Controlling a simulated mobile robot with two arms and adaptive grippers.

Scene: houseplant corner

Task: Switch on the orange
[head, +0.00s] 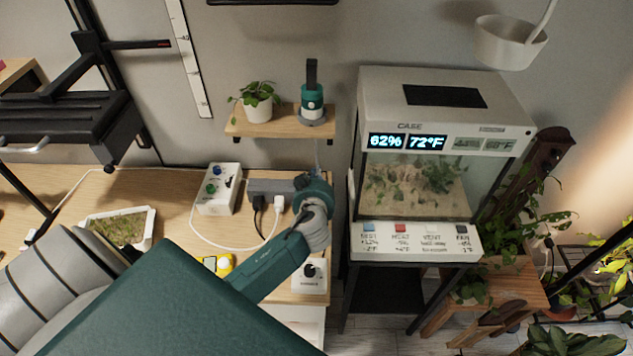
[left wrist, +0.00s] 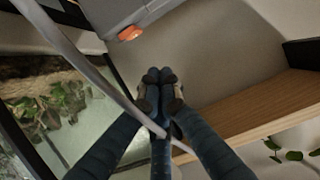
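An orange switch (left wrist: 130,32) sits on the end of a grey power strip (left wrist: 150,12) in the left wrist view. In the head view the grey power strip (head: 266,186) lies on the bench against the wall with plugs in it. Its right end, with the switch, is hidden behind my left wrist. My left gripper (head: 302,181) is over that right end. In the left wrist view my left gripper (left wrist: 159,76) has its fingertips together with nothing between them, apart from the orange switch in the picture. My right gripper is not in view.
A white cable (left wrist: 85,55) crosses close to the left fingers. A wooden shelf (head: 245,127) with a potted plant (head: 257,103) is above. The glass terrarium (head: 415,185) stands right of the arm. A white box with knobs (head: 217,190) is left of the strip.

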